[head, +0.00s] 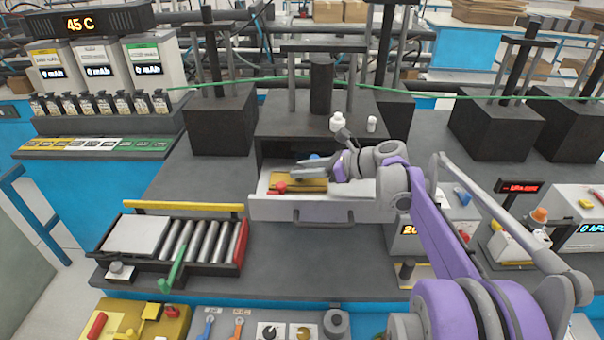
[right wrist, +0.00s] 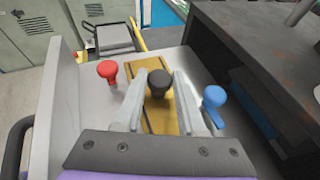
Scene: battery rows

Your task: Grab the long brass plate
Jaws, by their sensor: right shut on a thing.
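The long brass plate (head: 313,185) lies in an open white drawer (head: 270,208) in the head view. It also shows in the right wrist view (right wrist: 152,72), running away from me between my fingers, with a black knob (right wrist: 158,83) over it. My right gripper (right wrist: 160,88) is over the plate, its two fingers shut on either side of the black knob. In the head view the right gripper (head: 300,170) reaches into the drawer from the right and covers part of the plate. My left gripper is not in view.
A red knob (right wrist: 107,70) stands to the plate's left and a blue knob (right wrist: 213,98) to its right. The drawer's walls and the dark cabinet (right wrist: 240,60) close in the space. A roller tray (head: 125,238) stands left of the drawer.

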